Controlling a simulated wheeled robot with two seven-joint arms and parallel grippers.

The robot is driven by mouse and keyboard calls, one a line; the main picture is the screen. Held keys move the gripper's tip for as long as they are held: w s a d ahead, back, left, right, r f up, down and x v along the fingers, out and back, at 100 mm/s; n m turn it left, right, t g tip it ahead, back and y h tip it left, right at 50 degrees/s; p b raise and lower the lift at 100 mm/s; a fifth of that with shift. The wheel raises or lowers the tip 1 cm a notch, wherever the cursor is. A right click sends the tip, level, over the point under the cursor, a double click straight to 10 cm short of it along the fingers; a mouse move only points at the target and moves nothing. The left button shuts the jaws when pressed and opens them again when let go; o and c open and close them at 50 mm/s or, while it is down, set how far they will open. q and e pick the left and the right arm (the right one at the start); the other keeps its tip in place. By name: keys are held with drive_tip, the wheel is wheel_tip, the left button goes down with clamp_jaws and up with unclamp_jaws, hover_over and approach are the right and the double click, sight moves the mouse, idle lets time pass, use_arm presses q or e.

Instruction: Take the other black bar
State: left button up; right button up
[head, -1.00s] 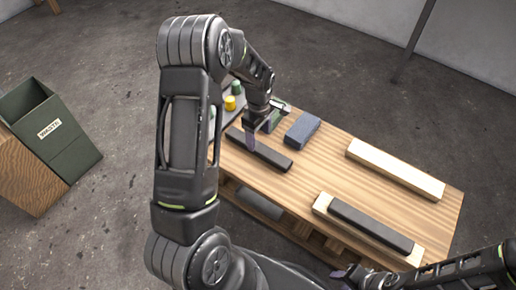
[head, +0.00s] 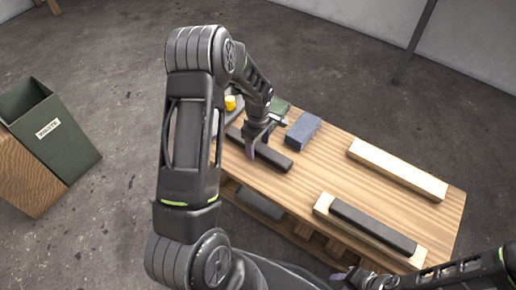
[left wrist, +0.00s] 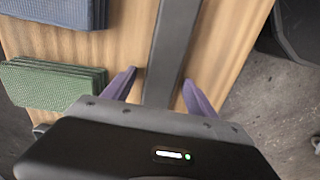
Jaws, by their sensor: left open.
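One black bar (head: 272,156) lies flat on the left part of the wooden table. My left gripper (head: 258,148) is over this bar with its jaws open. In the left wrist view the bar (left wrist: 169,45) runs between the two purple fingertips (left wrist: 160,82), with a gap on each side. A second black bar (head: 372,224) lies on a pale wooden strip (head: 322,205) at the table's near right. My right gripper (head: 352,277) shows at the bottom of the head view, near the table's front edge; its jaws are unclear.
A second pale strip (head: 396,168) lies bare at the far right of the table (head: 335,165). A blue block (head: 302,130) and a green block (head: 281,106) sit beyond the left gripper. A yellow item (head: 230,102) is behind my arm. A waste bin (head: 50,130) stands left.

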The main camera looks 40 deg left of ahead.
use_arm(q)
drive_tip(key=shift+c, duration=0.3)
clamp_jaws()
idle(0.6)
